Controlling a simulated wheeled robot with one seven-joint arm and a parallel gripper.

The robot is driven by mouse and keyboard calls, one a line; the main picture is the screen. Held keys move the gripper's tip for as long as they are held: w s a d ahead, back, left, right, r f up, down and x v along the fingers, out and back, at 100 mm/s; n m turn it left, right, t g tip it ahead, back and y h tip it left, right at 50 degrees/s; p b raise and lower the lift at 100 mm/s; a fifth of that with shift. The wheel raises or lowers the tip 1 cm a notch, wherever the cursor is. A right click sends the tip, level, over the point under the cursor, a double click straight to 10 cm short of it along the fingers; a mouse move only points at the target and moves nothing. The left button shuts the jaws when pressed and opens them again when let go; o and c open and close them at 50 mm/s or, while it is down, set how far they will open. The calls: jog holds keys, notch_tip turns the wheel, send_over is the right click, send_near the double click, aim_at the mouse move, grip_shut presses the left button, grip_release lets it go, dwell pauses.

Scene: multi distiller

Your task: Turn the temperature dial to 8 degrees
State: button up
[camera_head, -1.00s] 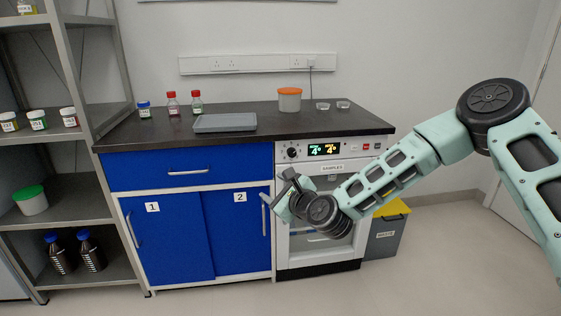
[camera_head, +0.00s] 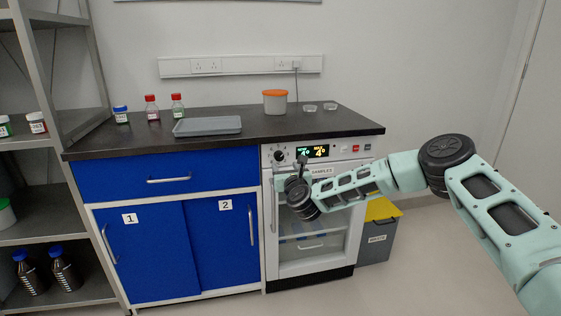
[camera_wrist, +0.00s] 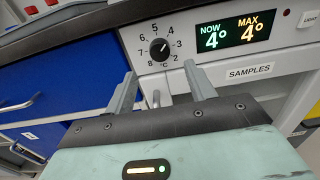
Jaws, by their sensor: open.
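The black temperature dial (camera_wrist: 159,49) sits on the white control panel, ringed by numbers 2 to 8. Its white pointer mark is turned up and right, towards the 4. It also shows in the head view (camera_head: 279,156). The display (camera_wrist: 234,32) beside it reads NOW 4° and MAX 4°. My gripper (camera_wrist: 161,69) is open and empty. In the wrist view its two fingertips lie just below the dial, one to each side, apparently short of it. In the head view my gripper (camera_head: 300,165) is near the panel, slightly right of the dial.
The glass door with the SAMPLES label (camera_wrist: 250,72) is below the panel. The dark worktop (camera_head: 225,142) overhangs above, with a grey tray (camera_head: 207,126) on it. Blue cupboards (camera_head: 195,235) stand left and a grey bin (camera_head: 378,240) right.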

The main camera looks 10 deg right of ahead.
aim_at(280, 157)
jog(key=w, duration=0.7)
jog(key=shift+w, duration=0.25)
jog(key=c, duration=1)
